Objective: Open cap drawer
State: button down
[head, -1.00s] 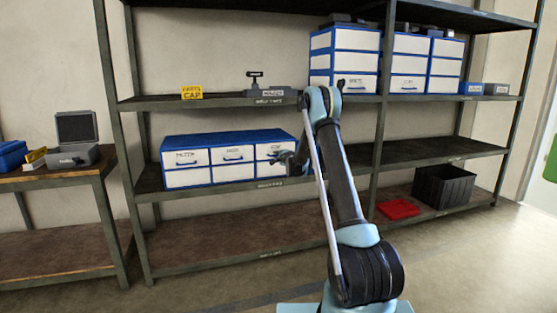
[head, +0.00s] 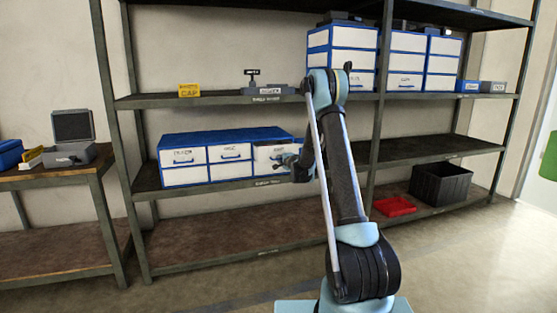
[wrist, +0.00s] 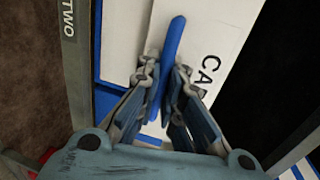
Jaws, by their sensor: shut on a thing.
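The cap drawer (head: 265,153) is the rightmost white drawer of the blue-and-white drawer unit (head: 225,136) on the middle shelf. Its front sits a little forward of the neighbouring drawers, partly hidden by my arm. In the wrist view its white front (wrist: 215,35) carries black letters starting "CA", the rest cut off. The blue handle (wrist: 173,40) runs between the fingers of my gripper (wrist: 165,80). My gripper is shut on this handle. It also shows at the drawer front in the head view (head: 289,161).
The shelf edge (head: 225,191) runs below the drawers, and a rack upright (head: 376,150) stands right of my arm. A red tray (head: 394,206) and black crate (head: 441,184) are low at right.

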jog(key=v, duration=0.3)
jog(key=f+v, duration=0.1)
jog(key=v, duration=0.1)
jog(key=shift+s+d, duration=0.1)
jog(key=shift+s, duration=0.3)
jog(key=c, duration=2)
grip_release()
jog(key=shift+f, duration=0.15)
jog(key=v, duration=1.1)
jog(key=shift+s+d, duration=0.15)
jog(key=shift+s, duration=0.25)
